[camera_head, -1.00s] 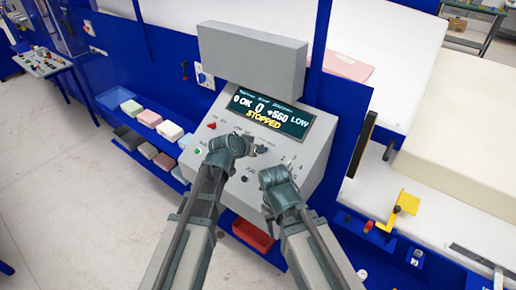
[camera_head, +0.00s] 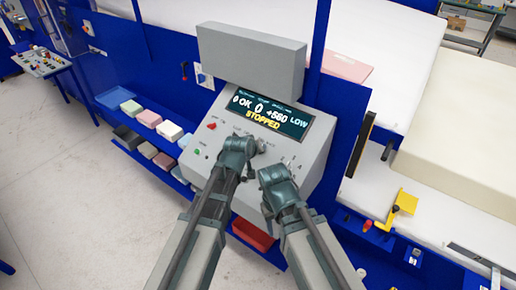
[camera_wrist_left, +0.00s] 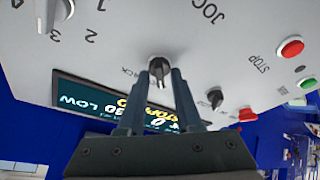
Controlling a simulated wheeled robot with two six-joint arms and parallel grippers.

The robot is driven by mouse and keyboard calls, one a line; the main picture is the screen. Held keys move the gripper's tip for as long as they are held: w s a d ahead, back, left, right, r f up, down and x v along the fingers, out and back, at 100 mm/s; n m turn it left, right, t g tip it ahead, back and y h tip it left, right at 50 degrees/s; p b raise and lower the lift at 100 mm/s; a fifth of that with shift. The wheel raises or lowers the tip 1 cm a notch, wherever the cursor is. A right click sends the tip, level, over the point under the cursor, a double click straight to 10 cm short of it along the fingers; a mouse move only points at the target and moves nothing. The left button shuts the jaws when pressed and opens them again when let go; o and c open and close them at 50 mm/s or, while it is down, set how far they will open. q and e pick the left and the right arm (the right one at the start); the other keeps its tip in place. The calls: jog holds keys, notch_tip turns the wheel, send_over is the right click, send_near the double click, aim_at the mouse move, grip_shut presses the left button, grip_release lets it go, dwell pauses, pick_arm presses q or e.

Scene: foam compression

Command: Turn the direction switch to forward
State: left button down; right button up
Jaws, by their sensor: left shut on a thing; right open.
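The direction switch (camera_wrist_left: 160,72) is a dark rotary knob with a white pointer mark on the sloped grey panel. In the left wrist view, letters ending in "ACK" show beside it, partly hidden. My left gripper (camera_wrist_left: 161,76) has its two fingers closed on the knob, one on each side. In the head view the left gripper (camera_head: 256,147) is at the middle of the panel and partly hides the controls. My right gripper (camera_head: 267,176) hovers over the panel's lower right, apart from the knob; its fingertips are hard to see, but it is open and empty.
The display (camera_head: 262,113) reads OK, 0, +560, LOW and STOPPED. Another dark knob (camera_wrist_left: 215,97), a red stop button (camera_wrist_left: 291,47) and a numbered selector (camera_wrist_left: 62,10) are nearby. A red bin (camera_head: 252,236) sits below the panel. Foam blocks (camera_head: 150,118) lie in trays at left.

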dwell(0.4)
pick_arm(q)
jog(key=c, duration=0.9)
grip_release()
jog(key=shift+r, duration=0.1)
pick_arm(e)
jog(key=shift+r, duration=0.1)
pick_arm(q)
jog(key=p+v, duration=0.9)
jog(key=v, duration=0.4)
jog(key=shift+s+r, duration=0.15)
jog(key=shift+s, duration=0.15)
pick_arm(e)
notch_tip(320, 180, up, 9)
jog(key=s, duration=0.2)
jog(key=shift+a, duration=0.15)
